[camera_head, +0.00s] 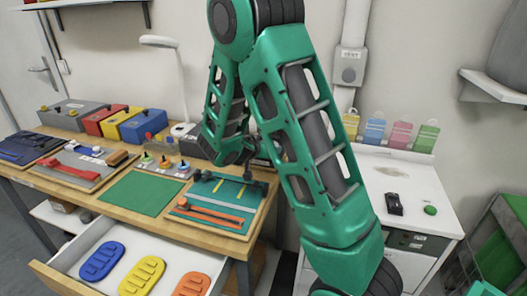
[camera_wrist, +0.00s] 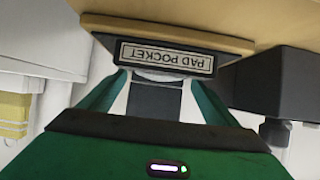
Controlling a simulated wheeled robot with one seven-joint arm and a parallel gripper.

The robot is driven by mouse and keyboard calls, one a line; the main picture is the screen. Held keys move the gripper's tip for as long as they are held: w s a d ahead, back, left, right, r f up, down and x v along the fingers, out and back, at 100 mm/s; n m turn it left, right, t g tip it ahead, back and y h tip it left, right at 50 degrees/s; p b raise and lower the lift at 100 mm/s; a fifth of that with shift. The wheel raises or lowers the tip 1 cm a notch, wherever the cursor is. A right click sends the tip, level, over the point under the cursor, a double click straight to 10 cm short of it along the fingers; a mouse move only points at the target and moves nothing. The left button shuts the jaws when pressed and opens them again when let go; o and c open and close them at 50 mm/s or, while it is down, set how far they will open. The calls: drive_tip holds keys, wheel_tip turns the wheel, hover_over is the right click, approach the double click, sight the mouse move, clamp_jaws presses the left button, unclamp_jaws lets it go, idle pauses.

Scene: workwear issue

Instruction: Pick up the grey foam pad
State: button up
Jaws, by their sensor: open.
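I cannot pick out the grey foam pad for certain in either view. In the wrist view my gripper (camera_wrist: 157,78) is open, with its green fingers spread left and right. A dark grey block (camera_wrist: 155,100) shows between the fingers; I cannot tell if it is the pad or part of my gripper. A dark label plate reading "PAD POCKET" (camera_wrist: 167,57), upside down, is just beyond the fingertips, on the edge of a light wooden board (camera_wrist: 165,30). In the head view my arm's far end is low over the bench's right part, its fingers not clearly visible.
The open drawer (camera_head: 60,276) holds blue (camera_head: 102,261), yellow (camera_head: 142,275) and orange (camera_head: 191,285) ridged oval pads. A board with tools (camera_head: 262,205) lies on the bench, beside a green mat (camera_head: 143,193). Several coloured boxes (camera_head: 100,120) and a lamp (camera_head: 160,42) stand behind.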

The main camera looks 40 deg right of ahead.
drive_tip(key=shift+x, duration=0.8)
drive_tip(key=c, duration=1.1)
drive_tip(key=shift+c, duration=0.2)
drive_tip(key=shift+r, duration=0.15)
